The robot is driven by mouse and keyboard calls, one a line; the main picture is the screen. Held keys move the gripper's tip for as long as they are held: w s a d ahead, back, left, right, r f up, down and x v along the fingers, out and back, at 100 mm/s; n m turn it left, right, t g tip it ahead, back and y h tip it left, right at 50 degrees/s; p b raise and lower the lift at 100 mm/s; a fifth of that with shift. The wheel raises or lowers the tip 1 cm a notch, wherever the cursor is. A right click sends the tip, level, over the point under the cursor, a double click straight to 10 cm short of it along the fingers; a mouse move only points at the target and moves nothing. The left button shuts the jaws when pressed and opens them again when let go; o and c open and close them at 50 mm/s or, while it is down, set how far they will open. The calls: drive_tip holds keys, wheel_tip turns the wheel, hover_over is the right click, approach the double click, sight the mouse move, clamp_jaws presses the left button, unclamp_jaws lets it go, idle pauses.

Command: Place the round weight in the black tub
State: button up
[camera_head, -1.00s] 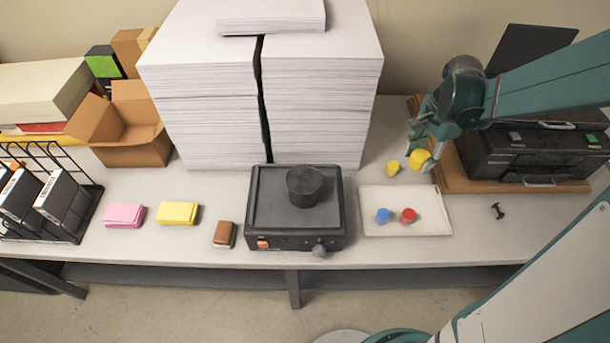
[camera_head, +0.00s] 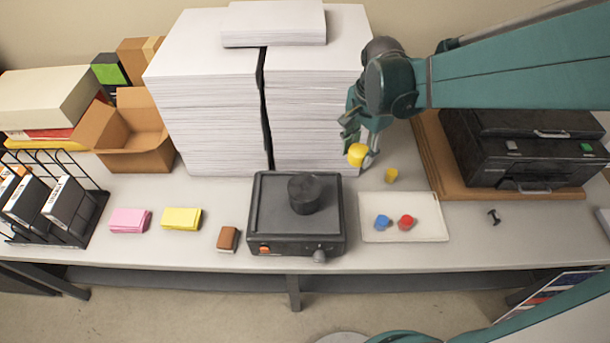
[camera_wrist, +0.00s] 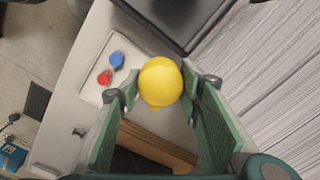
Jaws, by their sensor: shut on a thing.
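A black round tub-like cylinder (camera_head: 304,194) stands on a black device, left of and nearer than my gripper. Whether its top is open or solid I cannot tell.
The black device (camera_head: 262,214) has a knob and orange switch. Right of it a white tray (camera_head: 430,232) holds a blue piece (camera_head: 382,222) and a red piece (camera_head: 406,222). A small yellow piece (camera_head: 391,175) stands behind the tray. Tall paper stacks (camera_head: 315,110) rise behind the device.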

drive_tip(key=s+a+r+n+p, duration=0.1)
drive_tip(key=s+a+r, duration=0.2)
drive_tip(key=a, duration=0.4)
drive_tip(key=s+a+r+n+p, duration=0.1)
drive_tip(key=s+a+r+n, duration=0.1)
drive_tip(key=a, duration=0.6)
drive_tip(key=shift+s+r+p, duration=0.3)
drive_tip(key=shift+s+r, duration=0.5)
drive_tip(key=shift+s, duration=0.15)
drive_tip(key=shift+a, duration=0.1)
hover_over(305, 186)
drive_tip(key=shift+f+p, duration=0.3)
drive_tip(key=shift+f, duration=2.85)
drive_tip(key=shift+s+f, duration=0.1)
drive_tip(key=shift+f, duration=1.8)
drive_tip(key=shift+f, duration=0.15)
drive_tip(key=o, duration=1)
drive_tip(key=shift+o, duration=0.2)
drive_tip(key=shift+r, duration=0.3)
